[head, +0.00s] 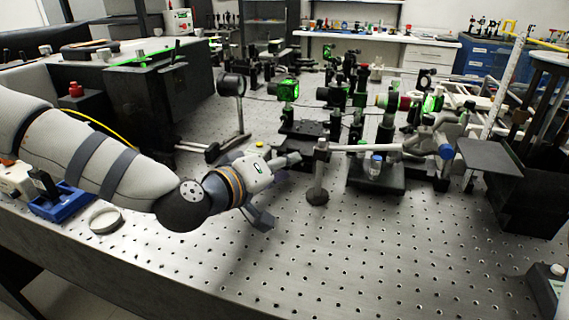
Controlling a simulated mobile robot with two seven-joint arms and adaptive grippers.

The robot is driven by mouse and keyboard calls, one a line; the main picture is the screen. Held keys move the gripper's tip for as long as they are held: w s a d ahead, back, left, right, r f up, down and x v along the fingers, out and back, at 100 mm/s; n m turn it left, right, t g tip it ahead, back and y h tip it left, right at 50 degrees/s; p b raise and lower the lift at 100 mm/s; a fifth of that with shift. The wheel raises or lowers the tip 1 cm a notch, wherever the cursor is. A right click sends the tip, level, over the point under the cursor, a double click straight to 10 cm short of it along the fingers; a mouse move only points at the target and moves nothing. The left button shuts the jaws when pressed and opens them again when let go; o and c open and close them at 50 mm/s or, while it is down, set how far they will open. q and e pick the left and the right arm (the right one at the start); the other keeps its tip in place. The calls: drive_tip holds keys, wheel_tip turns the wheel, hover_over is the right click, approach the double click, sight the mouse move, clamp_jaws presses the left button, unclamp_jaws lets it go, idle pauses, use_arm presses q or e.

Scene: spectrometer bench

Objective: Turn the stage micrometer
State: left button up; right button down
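My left gripper (277,190) reaches in from the left above the perforated bench. Its two fingers are spread apart, with nothing visible between them. A low black stage (302,131) with an optic mount on it stands just beyond the upper finger. A second black stage base (376,180) stands farther right, with a small blue-capped part (376,160) above it. The stage micrometer is too small or hidden for me to tell it apart on either stage. My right gripper is out of view.
A post (318,175) with a horizontal rod stands right of my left gripper. Several optics crowd the bench behind. A flat dark plate (489,157) is at the right. A round dish (106,219) lies at the left.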

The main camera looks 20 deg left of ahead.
use_arm(q)
clamp_jaws()
drive_tip(key=m+y, duration=0.2)
drive_tip(key=m, duration=0.1)
drive_tip(key=shift+d+r+m, duration=0.15)
drive_tip(key=shift+d+m, duration=0.05)
drive_tip(key=shift+m, duration=0.1)
drive_tip(key=m+y, duration=0.2)
drive_tip(key=m, duration=0.1)
drive_tip(key=shift+d+m+g+y, duration=0.15)
drive_tip(key=shift+m+g+y, duration=0.15)
drive_tip(key=shift+y, duration=0.1)
drive_tip(key=shift+m+y, duration=0.8)
drive_tip(key=shift+m, duration=0.4)
drive_tip(key=shift+o, duration=2.2)
unclamp_jaws()
drive_tip(key=shift+w, duration=0.1)
